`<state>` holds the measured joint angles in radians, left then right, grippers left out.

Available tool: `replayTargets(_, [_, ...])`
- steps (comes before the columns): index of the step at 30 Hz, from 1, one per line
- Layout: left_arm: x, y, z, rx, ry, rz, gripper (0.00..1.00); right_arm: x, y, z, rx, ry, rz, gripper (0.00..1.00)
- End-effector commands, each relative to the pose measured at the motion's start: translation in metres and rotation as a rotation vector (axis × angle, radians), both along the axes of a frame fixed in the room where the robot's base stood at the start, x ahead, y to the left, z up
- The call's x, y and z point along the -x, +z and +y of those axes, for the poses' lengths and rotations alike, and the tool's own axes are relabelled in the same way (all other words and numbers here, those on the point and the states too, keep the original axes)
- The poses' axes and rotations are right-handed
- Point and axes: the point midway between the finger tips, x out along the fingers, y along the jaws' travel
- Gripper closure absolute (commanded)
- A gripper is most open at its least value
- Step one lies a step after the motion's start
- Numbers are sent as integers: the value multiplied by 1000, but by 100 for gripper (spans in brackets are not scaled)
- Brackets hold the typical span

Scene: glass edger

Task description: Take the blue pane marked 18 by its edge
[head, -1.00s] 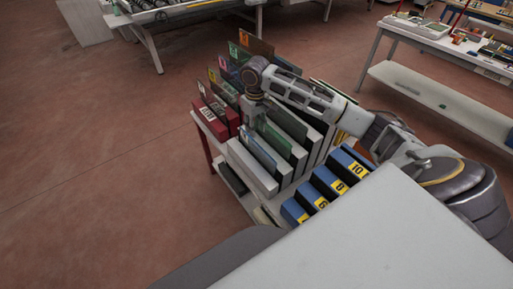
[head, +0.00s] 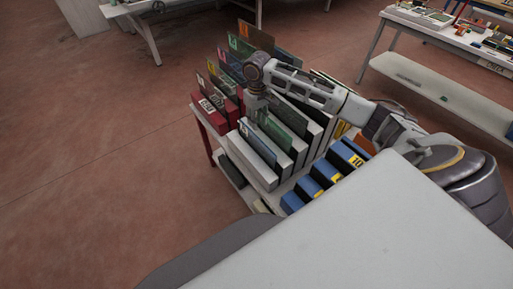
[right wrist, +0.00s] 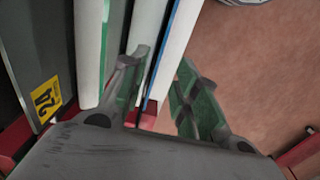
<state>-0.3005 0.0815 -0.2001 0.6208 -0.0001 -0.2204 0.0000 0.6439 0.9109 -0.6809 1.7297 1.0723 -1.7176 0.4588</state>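A blue pane (head: 259,147) stands upright in a white slotted rack (head: 249,166) on the cart in the head view. A small light label shows at its upper left end, too small to read. In the right wrist view a thin blue edge (right wrist: 168,50) runs beside a white divider, between my fingers. My left gripper is out of view.
A dark pane labelled 24 (right wrist: 45,98) stands left of my fingers. Red blocks (head: 208,108) and several coloured panes, one orange-brown (head: 257,36), stand behind. Blue blocks with yellow labels (head: 326,172) stand at the right. Open floor (head: 90,170) lies left of the cart.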

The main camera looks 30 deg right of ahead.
Motion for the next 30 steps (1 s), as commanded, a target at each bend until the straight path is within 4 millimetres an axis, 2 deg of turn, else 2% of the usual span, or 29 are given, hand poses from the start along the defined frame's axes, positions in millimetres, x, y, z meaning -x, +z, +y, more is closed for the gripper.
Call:
replayTargets(6, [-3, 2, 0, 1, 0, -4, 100, 0, -29, 0, -1, -1, 2, 70])
replayTargets(12, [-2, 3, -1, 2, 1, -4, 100, 0, -47, 1, -1, 0, -1, 70])
replayTargets(26, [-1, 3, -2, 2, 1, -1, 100, 0, -52, 0, 0, 0, 0, 70])
replayTargets(30, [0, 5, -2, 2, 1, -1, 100, 0, -59, 1, -1, 1, 1, 70])
